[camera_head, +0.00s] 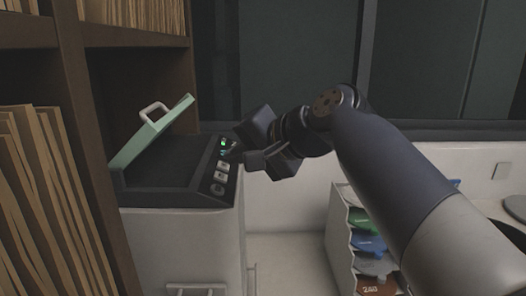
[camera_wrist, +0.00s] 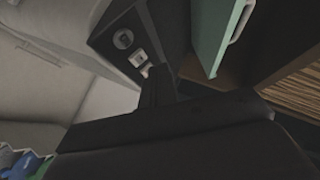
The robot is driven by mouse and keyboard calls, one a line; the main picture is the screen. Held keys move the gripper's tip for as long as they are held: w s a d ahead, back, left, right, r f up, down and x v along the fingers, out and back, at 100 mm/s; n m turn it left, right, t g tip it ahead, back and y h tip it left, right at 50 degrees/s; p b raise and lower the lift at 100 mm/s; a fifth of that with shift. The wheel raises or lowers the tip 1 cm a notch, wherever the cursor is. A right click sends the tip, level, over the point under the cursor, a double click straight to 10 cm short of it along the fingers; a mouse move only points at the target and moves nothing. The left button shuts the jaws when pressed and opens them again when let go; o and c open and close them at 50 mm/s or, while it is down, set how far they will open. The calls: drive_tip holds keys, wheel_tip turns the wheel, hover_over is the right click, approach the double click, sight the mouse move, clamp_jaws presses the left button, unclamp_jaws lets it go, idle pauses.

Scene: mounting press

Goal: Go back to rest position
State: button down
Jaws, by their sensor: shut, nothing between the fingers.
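My gripper (camera_head: 236,155) is shut and empty. In the head view its fingertips are close to the control panel (camera_head: 221,172) of the mounting press (camera_head: 178,176); I cannot tell whether they touch it. The press has a green lid (camera_head: 150,133) with a pale handle, and the lid is tilted up. A small green display is lit above several light buttons. In the wrist view the gripper (camera_wrist: 158,82) points at the panel (camera_wrist: 128,50), and its fingertips hide part of the buttons. The green lid (camera_wrist: 215,40) shows at the upper right.
A brown shelf (camera_head: 85,110) with folders (camera_head: 40,190) stands at the left, beside the press. A white rack (camera_head: 340,230) with colored items stands below my arm. A dark window lies behind. The pale counter between press and rack is clear.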

drive_tip(key=r, duration=0.1)
drive_tip(key=d+r, duration=0.1)
drive_tip(key=r, duration=0.1)
drive_tip(key=d+r, duration=0.1)
drive_tip(key=shift+r, duration=0.15)
